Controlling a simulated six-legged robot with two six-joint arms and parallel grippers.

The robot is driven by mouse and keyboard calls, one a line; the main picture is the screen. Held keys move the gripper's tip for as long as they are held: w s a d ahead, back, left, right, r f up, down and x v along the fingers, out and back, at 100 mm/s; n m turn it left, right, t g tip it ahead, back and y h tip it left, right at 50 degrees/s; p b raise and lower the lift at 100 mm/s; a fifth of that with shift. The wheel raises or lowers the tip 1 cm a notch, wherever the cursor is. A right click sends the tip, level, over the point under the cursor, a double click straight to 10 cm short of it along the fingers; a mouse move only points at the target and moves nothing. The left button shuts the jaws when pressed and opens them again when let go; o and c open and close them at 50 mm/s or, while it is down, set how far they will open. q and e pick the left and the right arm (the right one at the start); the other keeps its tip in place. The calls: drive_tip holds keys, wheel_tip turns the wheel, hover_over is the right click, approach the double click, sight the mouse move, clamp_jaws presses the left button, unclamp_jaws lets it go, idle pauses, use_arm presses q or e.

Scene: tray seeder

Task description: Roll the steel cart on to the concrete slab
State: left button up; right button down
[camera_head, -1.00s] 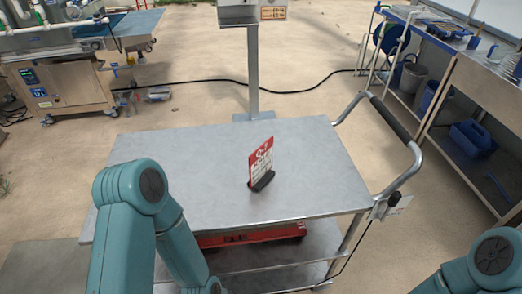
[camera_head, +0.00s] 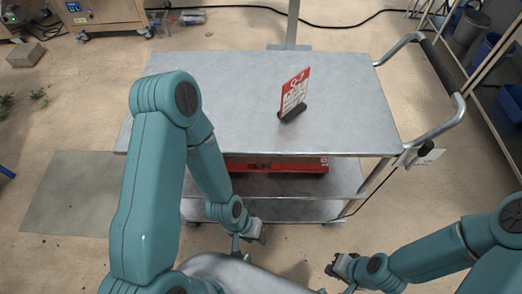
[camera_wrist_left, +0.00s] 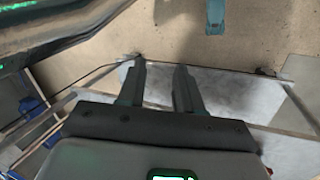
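The steel cart (camera_head: 225,105) stands in front of me in the head view, with its black-gripped push handle (camera_head: 438,66) at its right end. The concrete slab (camera_head: 72,192) is a flat grey rectangle on the floor, left of the cart and apart from its wheels. My left gripper (camera_head: 248,238) is low at the cart's near side, by the bottom shelf. In the left wrist view its two fingers (camera_wrist_left: 159,67) stand apart with nothing between them, and a cart shelf (camera_wrist_left: 235,92) lies beyond. My right gripper (camera_head: 338,268) is low, near the cart's front right; its fingers are too small to judge.
A red and white sign (camera_head: 294,93) stands on the cart top, and a red case (camera_head: 275,164) lies on a shelf below. A post (camera_head: 292,25) rises behind the cart. A bench with blue bins (camera_head: 508,100) is at the right. A grey block (camera_head: 25,54) sits far left.

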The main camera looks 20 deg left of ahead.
idle(0.4)
use_arm(q)
clamp_jaws()
drive_tip(key=shift+d, duration=0.1)
